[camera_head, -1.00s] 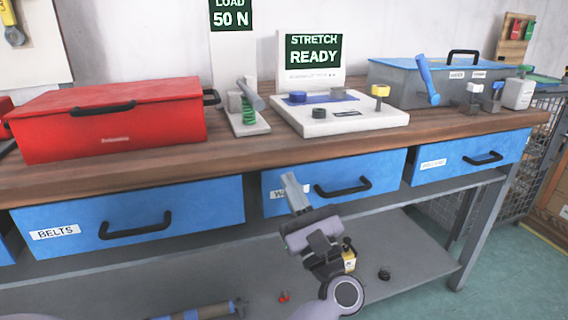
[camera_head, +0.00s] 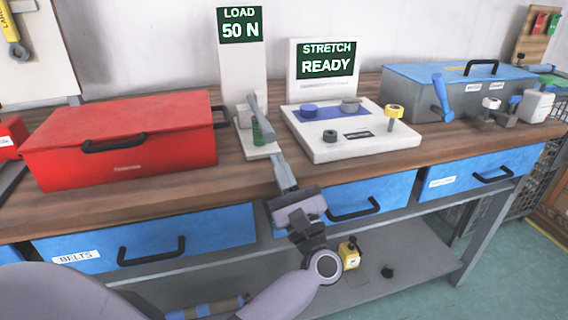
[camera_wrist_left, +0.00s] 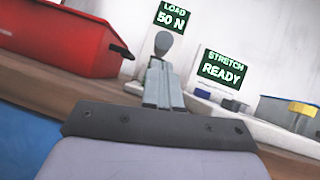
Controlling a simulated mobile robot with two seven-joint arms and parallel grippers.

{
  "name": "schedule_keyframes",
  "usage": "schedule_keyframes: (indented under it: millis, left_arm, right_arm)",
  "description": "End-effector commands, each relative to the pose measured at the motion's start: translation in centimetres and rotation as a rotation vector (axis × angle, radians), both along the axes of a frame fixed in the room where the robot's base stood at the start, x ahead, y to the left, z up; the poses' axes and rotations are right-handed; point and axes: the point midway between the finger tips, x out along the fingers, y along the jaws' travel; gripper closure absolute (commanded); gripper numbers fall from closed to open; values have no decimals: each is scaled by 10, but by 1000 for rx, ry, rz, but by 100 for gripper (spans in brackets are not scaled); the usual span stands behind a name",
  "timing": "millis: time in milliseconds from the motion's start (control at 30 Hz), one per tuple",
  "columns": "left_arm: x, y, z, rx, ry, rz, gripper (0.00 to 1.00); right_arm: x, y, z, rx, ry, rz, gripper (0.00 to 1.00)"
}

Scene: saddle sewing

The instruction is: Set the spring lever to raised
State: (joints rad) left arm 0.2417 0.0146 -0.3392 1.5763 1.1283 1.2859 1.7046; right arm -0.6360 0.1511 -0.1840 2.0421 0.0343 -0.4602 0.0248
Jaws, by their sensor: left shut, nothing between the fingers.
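The spring lever (camera_head: 257,112) is a grey bar over a green spring (camera_head: 258,134), on a pale base with an upright panel reading "LOAD 50 N" (camera_head: 240,26). The bar slants down towards the bench front. My left gripper (camera_head: 278,160) is shut and empty, its fingertips just in front of the base at the bench's front edge, below the lever's near end. In the left wrist view the shut fingers (camera_wrist_left: 161,82) point at the lever's rounded end (camera_wrist_left: 163,43) and hide most of the stand behind. Whether they touch the lever cannot be told. My right gripper is out of view.
A red toolbox (camera_head: 130,137) stands left of the lever. A white stretch unit (camera_head: 345,148) with knobs and a "STRETCH READY" sign (camera_head: 326,60) stands right. A blue-lidded grey box (camera_head: 462,73) is further right. Blue drawers (camera_head: 165,232) sit under the wooden bench top (camera_head: 225,181).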

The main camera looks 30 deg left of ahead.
Motion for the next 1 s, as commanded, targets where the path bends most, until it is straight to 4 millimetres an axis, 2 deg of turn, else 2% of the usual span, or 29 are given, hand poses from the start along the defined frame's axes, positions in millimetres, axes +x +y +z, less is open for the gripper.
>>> schedule_keyframes:
  millis: [33,200,767,1000]
  left_arm:
    - [0,1,7,1,1,0,100]
    - [-1,3,13,1,1,0,100]
    - [-1,4,14,-1,2,-1,100]
    - [5,8,23,-26,18,-1,100]
  right_arm:
    - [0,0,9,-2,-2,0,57]
    - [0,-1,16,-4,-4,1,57]
    - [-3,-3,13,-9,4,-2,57]
    - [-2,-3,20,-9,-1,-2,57]
